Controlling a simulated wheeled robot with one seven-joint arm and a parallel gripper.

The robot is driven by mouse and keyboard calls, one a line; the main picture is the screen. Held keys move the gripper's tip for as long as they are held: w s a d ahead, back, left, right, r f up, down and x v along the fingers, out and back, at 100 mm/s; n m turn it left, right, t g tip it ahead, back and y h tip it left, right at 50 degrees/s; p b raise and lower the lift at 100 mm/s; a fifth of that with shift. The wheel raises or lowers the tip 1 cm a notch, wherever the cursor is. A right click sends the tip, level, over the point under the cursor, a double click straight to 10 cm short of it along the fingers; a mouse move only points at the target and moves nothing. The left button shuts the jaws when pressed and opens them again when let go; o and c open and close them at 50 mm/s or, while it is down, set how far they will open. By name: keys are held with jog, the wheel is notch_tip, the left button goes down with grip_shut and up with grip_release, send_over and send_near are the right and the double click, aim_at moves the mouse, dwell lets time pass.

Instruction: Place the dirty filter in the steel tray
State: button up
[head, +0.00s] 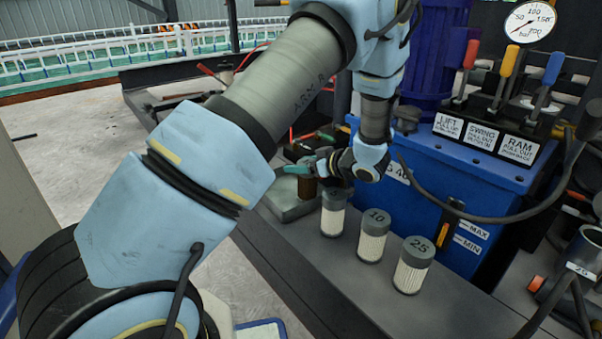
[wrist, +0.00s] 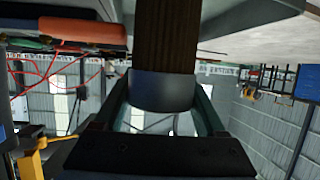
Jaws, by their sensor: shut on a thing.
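The dirty filter, dark brown and pleated with a grey cap, is partly visible in the head view (head: 307,188) below my gripper (head: 306,169). In the wrist view, the filter (wrist: 165,40) has its cap between the two fingers of my gripper (wrist: 162,92), which is shut on it. The steel tray (head: 289,213) is a shallow grey tray on the bench, left of the clean filters. The filter appears upright over the tray. I cannot tell whether its lower end touches the tray floor.
Three white filters with grey caps, one marked 10 (head: 373,237) and one marked 25 (head: 413,266), stand on the dark bench (head: 345,285) to the right. A blue hydraulic tank (head: 430,215) stands behind them. Hand tools, including an orange handle (wrist: 85,33), lie close by.

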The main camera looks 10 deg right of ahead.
jog(key=shift+f, duration=0.45)
jog(key=shift+f, duration=0.1)
jog(key=o, duration=1.6)
jog(key=shift+c, duration=0.2)
